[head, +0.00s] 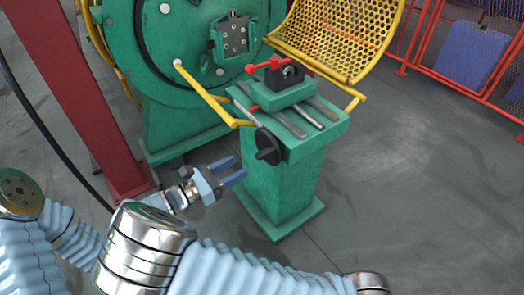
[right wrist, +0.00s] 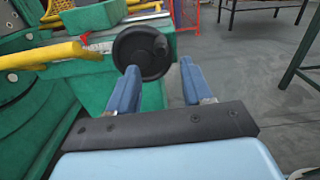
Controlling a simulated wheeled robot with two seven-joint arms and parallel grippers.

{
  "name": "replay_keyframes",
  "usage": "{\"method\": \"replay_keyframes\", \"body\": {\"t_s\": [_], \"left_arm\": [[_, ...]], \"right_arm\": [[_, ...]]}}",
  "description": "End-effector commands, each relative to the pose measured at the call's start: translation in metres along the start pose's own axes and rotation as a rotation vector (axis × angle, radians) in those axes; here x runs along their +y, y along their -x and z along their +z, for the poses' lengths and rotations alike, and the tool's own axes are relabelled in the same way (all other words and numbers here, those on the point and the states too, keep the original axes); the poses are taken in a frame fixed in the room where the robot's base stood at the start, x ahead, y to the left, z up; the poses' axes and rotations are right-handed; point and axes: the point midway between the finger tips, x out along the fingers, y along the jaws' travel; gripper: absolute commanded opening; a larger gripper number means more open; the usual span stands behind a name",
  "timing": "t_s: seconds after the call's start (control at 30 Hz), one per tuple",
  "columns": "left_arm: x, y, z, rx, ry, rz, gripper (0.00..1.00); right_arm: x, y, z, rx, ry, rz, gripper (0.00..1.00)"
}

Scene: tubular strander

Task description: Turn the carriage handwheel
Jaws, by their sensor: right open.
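The carriage handwheel (head: 267,146) is a black wheel on the near left side of the green carriage stand's top. In the right wrist view the handwheel (right wrist: 142,53) shows face-on, with a small knob near its upper right rim. My right gripper (head: 238,170) has blue fingers and is open and empty, left of and a little below the handwheel in the head view. In the right wrist view its fingertips (right wrist: 160,72) point towards the handwheel, with a gap before it. The left finger overlaps the wheel's lower edge in the picture. My left gripper is not in view.
The green stand (head: 280,185) carries rails and a black block with a red lever (head: 272,64). A yellow bar (head: 208,97) runs just above and left of the handwheel. A yellow mesh guard (head: 330,35) and a red post (head: 85,90) stand nearby. Floor at right is clear.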

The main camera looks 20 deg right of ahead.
Motion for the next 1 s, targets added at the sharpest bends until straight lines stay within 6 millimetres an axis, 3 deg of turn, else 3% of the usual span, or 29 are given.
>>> {"method": "replay_keyframes", "body": {"t_s": [0.2,0.4,0.6,0.83,1.0], "left_arm": [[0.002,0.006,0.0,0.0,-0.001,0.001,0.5],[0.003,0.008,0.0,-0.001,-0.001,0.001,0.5],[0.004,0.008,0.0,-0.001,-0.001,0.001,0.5],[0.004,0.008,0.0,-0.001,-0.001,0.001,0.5],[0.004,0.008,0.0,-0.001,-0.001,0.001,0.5]], "right_arm": [[-0.001,-0.052,0.001,0.0,0.001,-0.003,0.5],[-0.001,-0.085,0.0,0.002,0.0,-0.001,0.5],[-0.001,-0.097,-0.001,0.002,0.0,0.0,0.5],[-0.001,-0.098,-0.001,0.003,-0.001,0.0,0.5],[-0.001,-0.097,-0.001,0.003,-0.001,0.0,0.25]]}}
